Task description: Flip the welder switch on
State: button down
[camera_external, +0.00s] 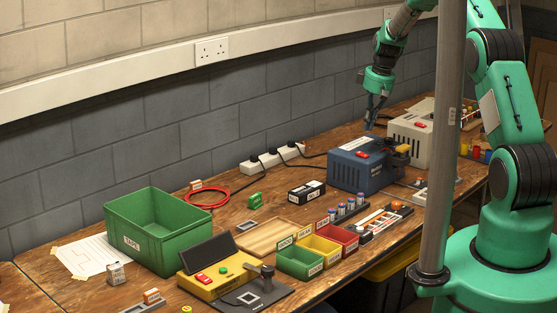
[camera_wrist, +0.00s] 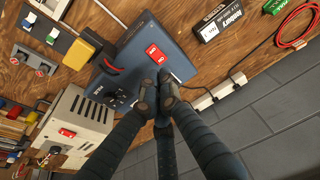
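A blue box-shaped unit (camera_external: 360,166) with a red rocker switch (camera_external: 362,154) on top stands on the bench; it also fills the upper middle of the wrist view (camera_wrist: 130,65). There, its red switch (camera_wrist: 154,54) has white lettering, and a dial sits on one side. I cannot read which way the rocker is tipped. In the wrist view, my fingertips (camera_wrist: 158,96) are together and empty, over the unit's wall-side edge, apart from the switch.
A beige unit (camera_external: 412,135) with its own red switch stands right of the blue one. A white power strip (camera_external: 273,158) with black plugs lies along the wall. A black box (camera_external: 306,191) and coloured bins (camera_external: 300,262) stand left and in front.

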aim_at(359, 153)
jog(key=shift+s+d+v, duration=0.1)
jog(key=shift+s+v, duration=0.05)
jog(key=shift+v, duration=1.05)
jog(key=shift+s+d+v, duration=0.1)
jog(key=shift+v, duration=1.15)
jog(key=shift+w+a+r+t+y, duration=0.3)
jog(key=shift+w+t+y, duration=0.1)
jog(key=shift+t+y, duration=0.1)
jog(key=shift+f, duration=0.1)
jog(key=x, duration=1.3)
jog(key=shift+s+d+f+b, duration=0.15)
jog(key=shift+s+f+b, duration=0.05)
jog(key=shift+f+b, duration=0.25)
jog(key=shift+f+p, duration=0.1)
jog(key=shift+p, duration=0.55)
